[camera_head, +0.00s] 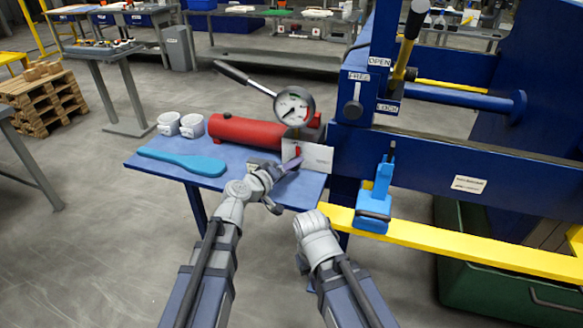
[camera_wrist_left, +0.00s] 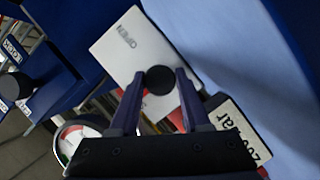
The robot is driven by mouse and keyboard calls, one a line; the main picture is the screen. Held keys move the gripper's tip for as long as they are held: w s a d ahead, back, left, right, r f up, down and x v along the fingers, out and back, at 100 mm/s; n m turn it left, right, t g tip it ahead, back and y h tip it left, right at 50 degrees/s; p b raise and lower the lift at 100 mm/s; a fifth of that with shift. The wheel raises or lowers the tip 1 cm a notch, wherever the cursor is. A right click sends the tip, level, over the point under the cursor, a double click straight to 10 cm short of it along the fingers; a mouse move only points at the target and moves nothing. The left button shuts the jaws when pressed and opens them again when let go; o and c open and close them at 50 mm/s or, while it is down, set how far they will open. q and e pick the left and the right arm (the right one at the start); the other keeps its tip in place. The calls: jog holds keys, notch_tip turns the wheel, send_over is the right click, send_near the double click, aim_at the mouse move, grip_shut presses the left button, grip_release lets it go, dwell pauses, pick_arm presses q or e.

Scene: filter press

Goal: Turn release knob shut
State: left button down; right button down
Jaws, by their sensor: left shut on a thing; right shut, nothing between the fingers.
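The release knob (camera_wrist_left: 160,80) is a round black knob in the left wrist view, in front of a white plate (camera_wrist_left: 128,45) marked OPEN. My left gripper (camera_wrist_left: 160,88) has its two purple fingers on either side of the knob and is shut on it. In the head view my left gripper (camera_head: 290,166) is at the white plate (camera_head: 318,156), by the red pump (camera_head: 240,131); the knob itself cannot be made out there. My right gripper (camera_head: 310,222) is low, in front of the table's right corner, shut and empty; its fingertips are hidden.
A pressure gauge (camera_head: 294,106) and a pump lever (camera_head: 246,80) rise above the pump. Two white cups (camera_head: 168,123) and a light-blue paddle (camera_head: 182,162) are on the blue table (camera_head: 305,187). The blue press frame (camera_head: 430,160) and a yellow rail (camera_head: 470,250) bound the right side.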

pick_arm(q)
jog(key=shift+c, duration=2)
grip_release()
jog(key=p+v, duration=0.1)
jog(key=v, duration=0.7)
jog(key=shift+d+p, duration=0.1)
jog(key=shift+p, duration=0.3)
jog(key=shift+f, duration=0.1)
